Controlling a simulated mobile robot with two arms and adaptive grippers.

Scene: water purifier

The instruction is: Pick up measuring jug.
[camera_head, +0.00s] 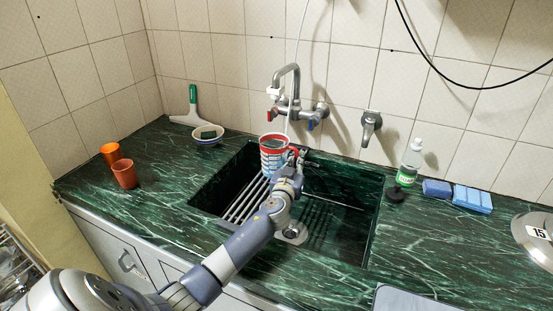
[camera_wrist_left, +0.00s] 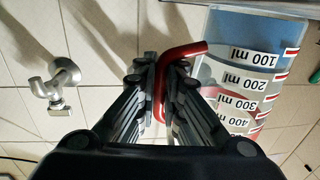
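The measuring jug (camera_head: 273,155) is clear with a red rim, a red handle and a printed scale. It is upright at the back left of the sink, below the tap; I cannot tell if it rests on the rack. My left gripper (camera_head: 298,157) is at its right side, on the handle. In the left wrist view the jug (camera_wrist_left: 240,90) shows upside down, with scale marks in ml. There the fingers of my left gripper (camera_wrist_left: 158,78) are closed around the red handle. My right gripper is not in view.
The sink (camera_head: 340,190) has a metal rack (camera_head: 246,200) on its left. The tap (camera_head: 291,85) stands close behind the jug. Orange cups (camera_head: 124,173), a bowl (camera_head: 208,136), a bottle (camera_head: 409,163) and blue sponges (camera_head: 472,198) stand on the green counter.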

